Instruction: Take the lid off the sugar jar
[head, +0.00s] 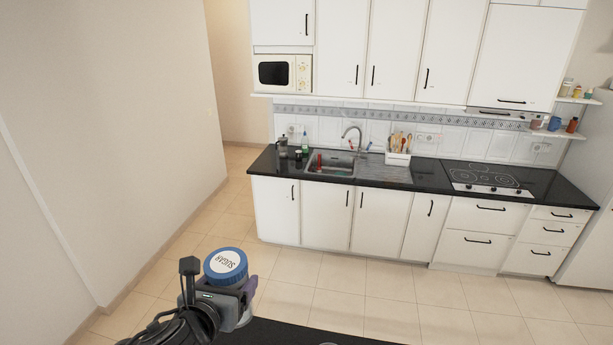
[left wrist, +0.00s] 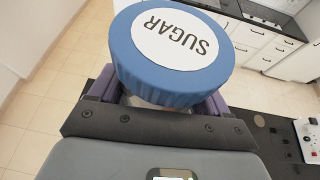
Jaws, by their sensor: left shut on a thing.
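The sugar jar has a blue ribbed lid (head: 226,265) with a white round label reading SUGAR, and the lid sits on the jar. The lid also fills the top middle of the left wrist view (left wrist: 172,50). A little of the clear jar body (head: 244,318) shows below my gripper in the head view. My left gripper (head: 232,289) is shut on the jar just under the lid, with its purple fingers on either side. Most of the jar is hidden by the lid and gripper. My right gripper is in neither view.
A black surface (head: 300,335) lies at the bottom, beside the jar. In the left wrist view a white object with red parts (left wrist: 311,138) stands at the right. The kitchen counter (head: 430,178) with sink and hob is farther back, across open tiled floor (head: 370,285). A wall is at left.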

